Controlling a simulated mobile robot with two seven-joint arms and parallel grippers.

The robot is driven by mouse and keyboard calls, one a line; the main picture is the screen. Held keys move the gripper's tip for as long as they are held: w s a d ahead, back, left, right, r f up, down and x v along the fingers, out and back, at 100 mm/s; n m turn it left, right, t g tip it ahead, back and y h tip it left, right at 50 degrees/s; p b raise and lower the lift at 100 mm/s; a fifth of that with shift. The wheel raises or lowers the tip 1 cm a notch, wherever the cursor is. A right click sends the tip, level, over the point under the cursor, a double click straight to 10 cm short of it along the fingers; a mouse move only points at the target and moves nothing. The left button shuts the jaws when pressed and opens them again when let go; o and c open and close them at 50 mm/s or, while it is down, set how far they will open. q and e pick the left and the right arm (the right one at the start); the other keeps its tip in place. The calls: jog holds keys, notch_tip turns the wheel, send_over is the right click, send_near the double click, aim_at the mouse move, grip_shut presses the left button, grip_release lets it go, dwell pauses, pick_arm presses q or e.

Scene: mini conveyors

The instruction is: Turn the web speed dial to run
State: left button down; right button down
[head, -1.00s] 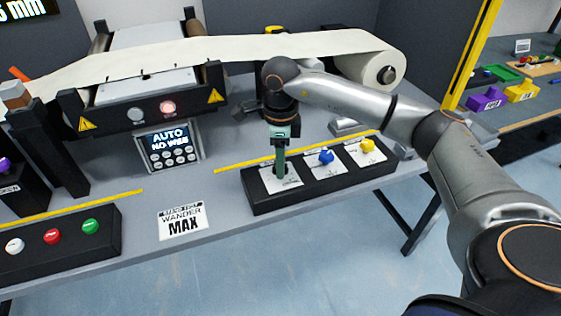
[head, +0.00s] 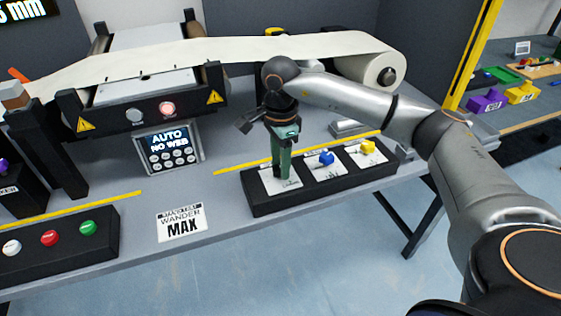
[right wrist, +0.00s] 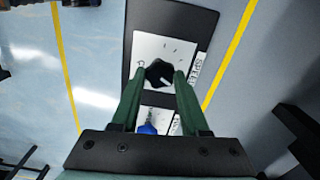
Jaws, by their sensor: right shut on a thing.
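The web speed dial is a dark knob (right wrist: 157,71) with a white pointer mark, on a white scale plate (right wrist: 178,50) partly lettered "SPEED". In the right wrist view the fingers of my right gripper (right wrist: 160,78) press on it from both sides. The pointer slants toward the right of that picture; the scale's words are too small to read. In the head view my right gripper (head: 282,178) points down over the leftmost plate of the black dial box (head: 320,198) and hides the dial. My left gripper is out of view.
A blue dial (head: 326,158) and a yellow dial (head: 367,147) sit on the same box. White, red and green buttons (head: 50,238) are at left. A panel (head: 170,147) reads "AUTO NO WEB". A card (head: 181,222) reads "WANDER MAX". The pale web (head: 200,50) runs behind.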

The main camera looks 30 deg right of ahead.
jog(key=shift+c, duration=2)
grip_release()
notch_tip(320, 180, up, 13)
jog(key=shift+f+p, duration=0.2)
jog(key=shift+p, duration=0.15)
